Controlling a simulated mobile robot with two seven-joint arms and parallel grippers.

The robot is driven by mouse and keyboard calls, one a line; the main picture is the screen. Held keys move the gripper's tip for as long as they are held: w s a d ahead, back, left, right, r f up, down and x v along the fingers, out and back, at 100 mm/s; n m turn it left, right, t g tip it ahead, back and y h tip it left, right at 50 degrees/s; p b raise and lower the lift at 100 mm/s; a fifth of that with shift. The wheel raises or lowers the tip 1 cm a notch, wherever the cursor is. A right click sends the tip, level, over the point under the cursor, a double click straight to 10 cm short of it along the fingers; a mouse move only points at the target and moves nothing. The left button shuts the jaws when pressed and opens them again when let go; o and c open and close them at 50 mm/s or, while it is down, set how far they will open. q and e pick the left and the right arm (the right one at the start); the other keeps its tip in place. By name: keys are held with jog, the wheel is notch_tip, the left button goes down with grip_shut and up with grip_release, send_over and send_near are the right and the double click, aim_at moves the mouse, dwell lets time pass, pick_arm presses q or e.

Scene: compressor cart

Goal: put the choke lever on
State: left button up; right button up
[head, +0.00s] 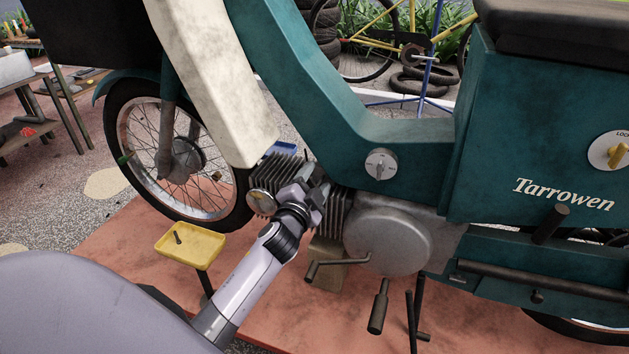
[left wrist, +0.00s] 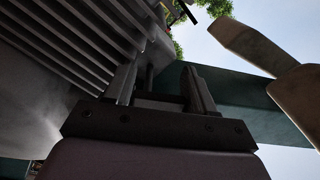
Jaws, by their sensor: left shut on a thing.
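My left gripper (head: 318,183) reaches in from the lower left to the finned engine cylinder (head: 335,215) of the teal moped. In the left wrist view its two fingers (left wrist: 163,92) stand beside the cooling fins (left wrist: 85,40). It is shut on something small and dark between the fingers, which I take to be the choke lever. The fingers hide most of it, so I cannot tell its position. My right gripper is not in view.
A round grey knob (head: 380,165) sits on the teal frame, and a yellow lock knob (head: 617,155) on the side panel. A cream leg shield (head: 215,80) rises close to the gripper. A yellow tray (head: 190,245) holds a small dark part. Pedal and crank (head: 378,310) project below the engine.

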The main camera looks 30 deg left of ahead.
pick_arm(q)
jog(key=shift+m, duration=0.7)
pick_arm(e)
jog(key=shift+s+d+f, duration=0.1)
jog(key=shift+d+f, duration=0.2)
pick_arm(q)
jog(key=o, duration=1)
jog(key=shift+c, duration=0.2)
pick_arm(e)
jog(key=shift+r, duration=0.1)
pick_arm(q)
jog(key=p+v, duration=0.1)
jog(key=v, duration=0.6)
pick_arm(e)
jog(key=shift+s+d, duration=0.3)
